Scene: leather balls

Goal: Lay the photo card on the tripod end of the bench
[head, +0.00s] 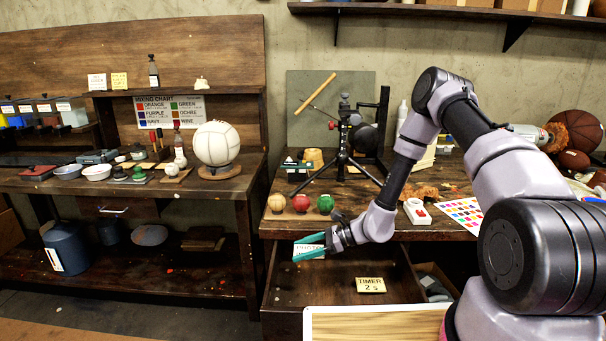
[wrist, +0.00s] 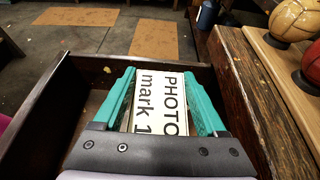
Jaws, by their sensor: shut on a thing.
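The photo card (wrist: 160,104) is white with black print reading "PHOTO mark 1". My gripper (wrist: 165,88) has teal fingers, and they are shut on the card's two sides. In the head view my gripper (head: 310,247) and the card (head: 306,252) are over the open drawer, just in front of the bench's front edge. The bench (head: 375,214) carries a black tripod (head: 343,150) toward its left end. Part of the card is hidden by the gripper in both views.
The open drawer (head: 330,285) holds a "TIMER 2 s" card (head: 370,285). A cream, a red and a green ball (head: 325,204) stand near the bench's front left edge. A white device with a red button (head: 417,211) and a colour chart (head: 462,212) lie to the right.

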